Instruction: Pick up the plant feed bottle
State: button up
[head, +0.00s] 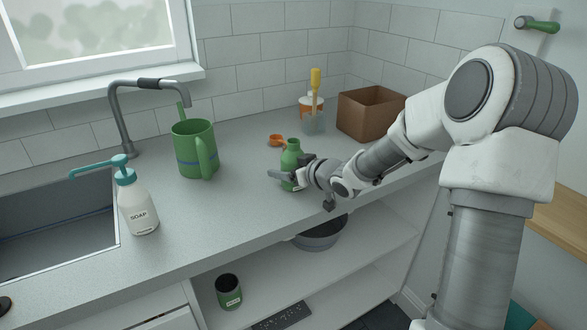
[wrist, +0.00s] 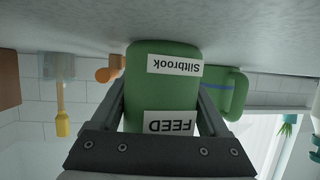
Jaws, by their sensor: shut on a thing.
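In the wrist view the bottle (wrist: 163,88) appears upside down, with white labels reading "Siltbrook" and "FEED". My gripper (head: 290,178) is shut on the bottle's body, one finger on each side of it, as the wrist view also shows (wrist: 160,108). I cannot tell whether the bottle's base touches the counter. Part of the bottle is hidden behind my gripper in the head view.
A green watering jug (head: 193,150) stands left of the bottle. An orange cap-like piece (head: 276,140) lies behind it. A clear container with a yellow-handled tool (head: 315,85) and a brown box (head: 365,117) stand behind. A soap bottle (head: 138,208) stands by the sink (head: 55,225).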

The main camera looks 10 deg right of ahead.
jog(key=shift+c, duration=0.5)
jog(key=shift+r, duration=0.1)
jog(key=shift+r+p, duration=0.6)
jog(key=shift+r, duration=0.45)
jog(key=r+p, duration=0.1)
jog(key=d+r, duration=0.1)
jog(key=shift+s+r+p, duration=0.2)
jog(key=shift+r+p, duration=0.1)
jog(key=shift+p, duration=0.05)
jog(key=s+d+r+p, duration=0.4)
jog(key=d+r, duration=0.1)
jog(key=d, duration=0.2)
jog(key=m+h+p, duration=0.2)
jog(key=p, duration=0.4)
send_near(290, 153)
jog(key=shift+w+a+r+t, duration=0.2)
jog(key=shift+a+r, duration=0.1)
jog(key=shift+a, duration=0.15)
jog(key=shift+w+a+r+t, duration=0.2)
jog(key=shift+a+r, duration=0.1)
jog(key=shift+a, duration=0.1)
